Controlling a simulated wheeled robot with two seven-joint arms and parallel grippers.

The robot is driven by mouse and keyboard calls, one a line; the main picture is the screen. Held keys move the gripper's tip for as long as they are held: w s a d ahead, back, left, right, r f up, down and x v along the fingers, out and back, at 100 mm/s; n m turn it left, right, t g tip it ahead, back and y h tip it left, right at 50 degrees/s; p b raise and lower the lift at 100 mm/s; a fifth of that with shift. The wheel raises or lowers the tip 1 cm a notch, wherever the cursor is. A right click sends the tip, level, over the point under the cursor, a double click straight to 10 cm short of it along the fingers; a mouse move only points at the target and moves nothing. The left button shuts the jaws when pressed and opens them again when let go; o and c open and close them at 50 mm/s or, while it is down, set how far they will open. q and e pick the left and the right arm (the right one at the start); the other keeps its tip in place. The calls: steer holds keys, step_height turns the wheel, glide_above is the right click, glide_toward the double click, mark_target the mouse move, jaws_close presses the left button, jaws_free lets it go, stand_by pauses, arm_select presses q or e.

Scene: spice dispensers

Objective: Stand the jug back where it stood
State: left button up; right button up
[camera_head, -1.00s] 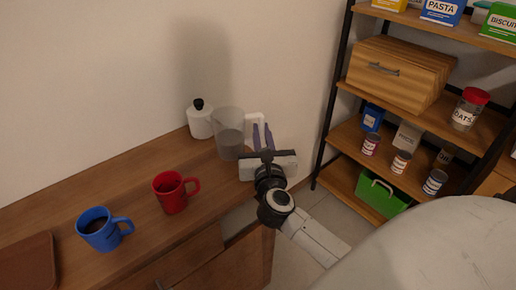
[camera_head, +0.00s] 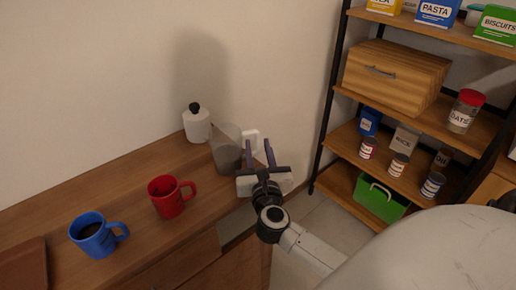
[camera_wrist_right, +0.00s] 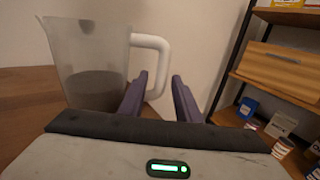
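The jug (camera_head: 226,150) is grey and translucent with a white handle (camera_head: 250,139). It stands upright at the right end of the wooden counter, and a darker fill shows in its lower part. In the right wrist view the jug (camera_wrist_right: 90,75) is at the left, with its handle (camera_wrist_right: 160,45) on the right side. My right gripper (camera_head: 259,147) is at the handle side of the jug. Its two purple fingers are spread apart, with the lower handle near and partly behind the left finger in the right wrist view (camera_wrist_right: 157,85). My left gripper is out of view.
A white pot with a black knob (camera_head: 196,125) stands just behind the jug. A red mug (camera_head: 168,198) and a blue mug (camera_head: 94,236) stand to the left on the counter (camera_head: 135,190). A shelf unit (camera_head: 345,130) with groceries is at the right.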

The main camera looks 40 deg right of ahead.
steer(key=shift+r, duration=0.25)
steer(key=b+v, duration=0.1)
steer(key=v, duration=1.1)
